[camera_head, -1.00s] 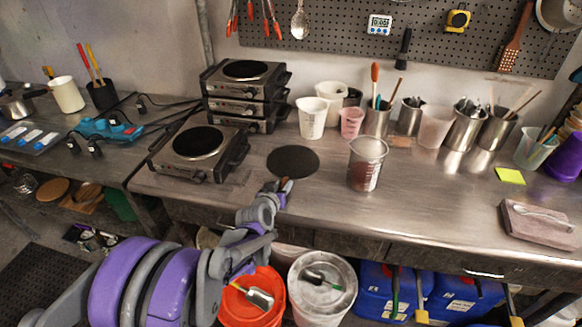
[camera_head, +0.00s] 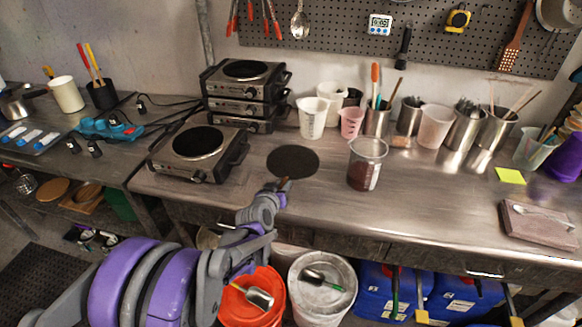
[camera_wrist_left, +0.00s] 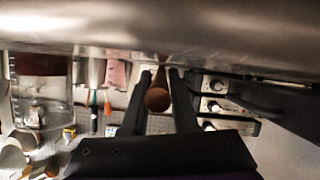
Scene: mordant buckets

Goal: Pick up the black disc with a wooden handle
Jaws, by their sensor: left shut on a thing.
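The black disc (camera_head: 293,161) lies flat, or nearly so, near the front of the steel table in the head view. Its wooden handle (camera_head: 284,182) points toward the front edge. My left gripper (camera_head: 282,185) comes in from the front and is shut on that handle. In the left wrist view, the round brown end of the handle (camera_wrist_left: 158,98) shows between the two dark fingers (camera_wrist_left: 162,95). I cannot tell whether the disc is clear of the table. My right gripper is not in view.
A single hot plate (camera_head: 199,150) stands left of the disc, with stacked hot plates (camera_head: 245,90) behind. A clear beaker with dark contents (camera_head: 367,163) stands to the right. Cups and tool pots line the back.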

